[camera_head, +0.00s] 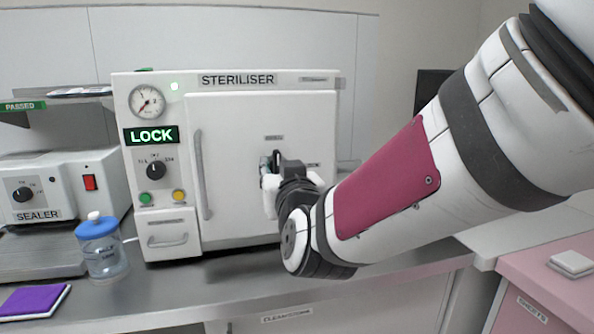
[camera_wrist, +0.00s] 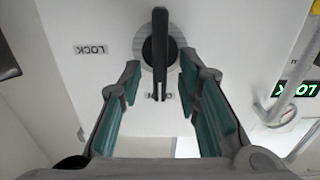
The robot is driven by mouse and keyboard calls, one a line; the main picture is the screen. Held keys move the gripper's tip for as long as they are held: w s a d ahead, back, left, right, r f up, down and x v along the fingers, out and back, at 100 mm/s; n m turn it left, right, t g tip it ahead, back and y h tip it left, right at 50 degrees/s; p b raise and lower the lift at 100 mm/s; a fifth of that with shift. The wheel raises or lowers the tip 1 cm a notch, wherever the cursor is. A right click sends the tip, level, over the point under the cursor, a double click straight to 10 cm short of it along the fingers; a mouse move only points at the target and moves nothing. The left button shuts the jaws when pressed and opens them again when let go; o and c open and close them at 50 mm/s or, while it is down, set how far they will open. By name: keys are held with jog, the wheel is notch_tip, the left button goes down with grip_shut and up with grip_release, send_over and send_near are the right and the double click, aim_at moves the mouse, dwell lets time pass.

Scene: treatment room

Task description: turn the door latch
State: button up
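The door latch (camera_wrist: 160,50) is a black lever on a round grey plate, set on the white steriliser door (camera_wrist: 105,20). In the wrist view the lever stands along the picture's vertical. My gripper (camera_wrist: 160,82) is open, with one teal-padded finger on each side of the lever's lower end. A gap shows between the lever and each finger; how deep the lever sits between them I cannot tell. In the head view my gripper (camera_head: 270,168) is at the door's right side and mostly hides the latch. The door (camera_head: 235,125) looks closed.
The steriliser's panel has a lit green LOCK display (camera_head: 152,135), a gauge (camera_head: 147,101) and a black knob (camera_head: 156,170). A vertical door handle (camera_head: 201,175) stands out at the door's left. A blue-lidded jar (camera_head: 101,250) and the sealer (camera_head: 60,190) are further left on the counter.

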jog(key=shift+w+a, duration=0.1)
jog(key=shift+w, duration=0.3)
jog(key=shift+c, duration=0.2)
grip_shut()
jog(key=shift+m+b, duration=0.3)
jog(key=shift+b, duration=0.1)
jog(key=shift+w+d+f+m+b, duration=0.1)
jog(key=shift+d+f+m+b, duration=0.1)
jog(key=shift+m+b, duration=2.75)
jog(key=shift+d+f+m+b, duration=0.25)
jog(key=shift+m+b, duration=2.55)
jog(key=shift+b, duration=0.2)
jog(key=shift+w+d+f+m+b, duration=0.1)
jog(key=shift+d+f+m+b, duration=0.1)
jog(key=shift+m+b, duration=2.75)
